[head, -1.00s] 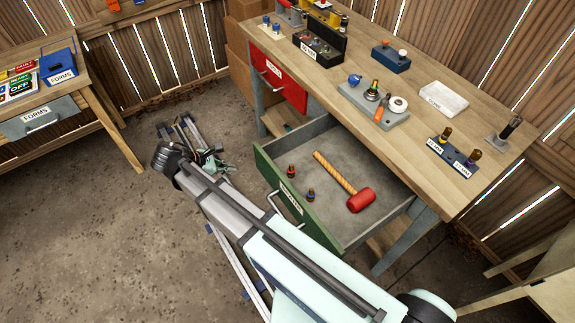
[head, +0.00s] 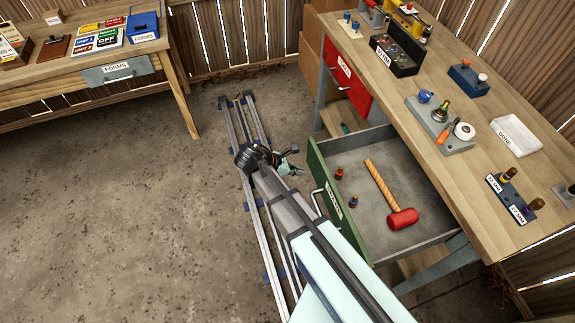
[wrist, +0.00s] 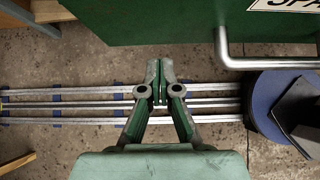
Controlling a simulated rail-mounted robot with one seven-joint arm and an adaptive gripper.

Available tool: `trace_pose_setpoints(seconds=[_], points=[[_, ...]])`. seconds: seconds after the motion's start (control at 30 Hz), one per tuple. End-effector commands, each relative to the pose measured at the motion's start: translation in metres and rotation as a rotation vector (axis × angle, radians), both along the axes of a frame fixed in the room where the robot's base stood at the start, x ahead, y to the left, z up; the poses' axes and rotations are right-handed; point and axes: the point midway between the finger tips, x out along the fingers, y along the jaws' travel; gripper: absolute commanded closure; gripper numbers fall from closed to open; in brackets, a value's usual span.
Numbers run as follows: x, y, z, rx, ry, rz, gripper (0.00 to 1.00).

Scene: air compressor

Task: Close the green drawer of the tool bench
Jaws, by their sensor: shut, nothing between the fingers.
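The green drawer (head: 319,167) of the tool bench (head: 480,214) is pulled out, showing a mallet and two small bottle-like items inside. Its green front and metal handle (head: 319,202) face left, towards my arm. In the wrist view, the green front (wrist: 150,22) fills the top and the handle (wrist: 224,48) is at upper right. My gripper (head: 296,164) is shut and empty, just left of the drawer front near its far end. In the wrist view, the gripper (wrist: 159,68) points at the front's lower edge; I cannot tell whether it touches.
A red drawer (head: 347,82) sits shut beyond the green one. Parts and trays stand on the bench top. A second table (head: 60,82) with a grey forms drawer stands at upper left. Metal rails (head: 240,150) run along the floor; the floor on the left is clear.

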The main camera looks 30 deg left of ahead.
Motion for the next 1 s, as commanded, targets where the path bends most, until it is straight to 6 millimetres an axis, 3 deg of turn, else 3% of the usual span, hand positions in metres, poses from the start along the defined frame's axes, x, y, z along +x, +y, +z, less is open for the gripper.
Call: trace_pose_setpoints(seconds=[0.33,1.0], points=[[0.028,-0.027,-0.001,-0.001,0.000,-0.001,1.00],[0.031,-0.027,-0.002,-0.001,-0.001,0.017,1.00]])
